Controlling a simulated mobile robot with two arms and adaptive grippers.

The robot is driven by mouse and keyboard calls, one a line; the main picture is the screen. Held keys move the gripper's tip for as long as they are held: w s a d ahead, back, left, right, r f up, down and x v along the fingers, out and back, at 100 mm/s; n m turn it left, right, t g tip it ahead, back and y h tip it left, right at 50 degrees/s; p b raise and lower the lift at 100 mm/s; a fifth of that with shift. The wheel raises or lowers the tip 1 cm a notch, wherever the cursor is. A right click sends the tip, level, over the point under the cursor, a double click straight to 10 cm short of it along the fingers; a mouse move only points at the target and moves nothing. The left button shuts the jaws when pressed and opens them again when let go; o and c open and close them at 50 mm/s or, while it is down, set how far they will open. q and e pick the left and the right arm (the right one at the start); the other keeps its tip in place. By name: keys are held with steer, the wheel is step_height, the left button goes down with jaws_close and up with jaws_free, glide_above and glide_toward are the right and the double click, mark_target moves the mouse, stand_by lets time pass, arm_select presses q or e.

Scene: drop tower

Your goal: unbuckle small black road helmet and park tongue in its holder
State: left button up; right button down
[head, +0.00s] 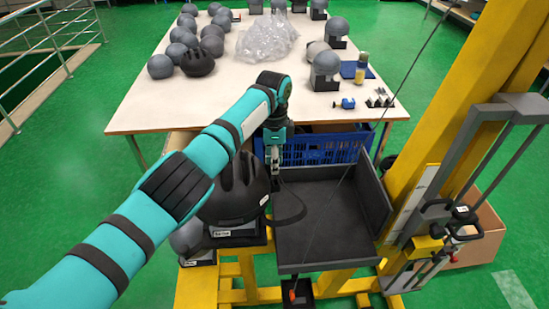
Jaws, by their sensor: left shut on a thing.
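The black road helmet (240,190) sits on a labelled stand (239,235) left of a dark open-topped tray. My left gripper (275,163) is at the helmet's upper right side, pointing down, and is shut on what looks like the end of its chin strap. The dark strap (300,211) hangs in a loop from the helmet's right side over the tray's left edge and curves up toward the gripper. The buckle and tongue are too small to make out. I cannot pick out the tongue holder. My right gripper is not in view.
The dark tray (325,240) is empty. A yellow drop tower (440,100) with a grey carriage (480,125) stands at right. A blue crate (325,148) is behind the tray. A white table (240,92) holds several grey headforms and clear plastic (268,37). A thin cable crosses diagonally.

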arm_select(q)
steer(key=shift+s+f, duration=0.15)
steer(key=shift+f, duration=0.6)
steer(key=shift+s+f, duration=0.15)
steer(key=shift+f, duration=0.55)
stand_by(2.2)
stand_by(0.3)
steer(key=o, duration=0.9)
steer(key=shift+o, duration=0.2)
steer(key=d+r+p, duration=0.3)
steer(key=r, duration=0.7)
steer(key=shift+w, duration=0.15)
stand_by(0.7)
steer(key=shift+f, duration=0.15)
stand_by(0.4)
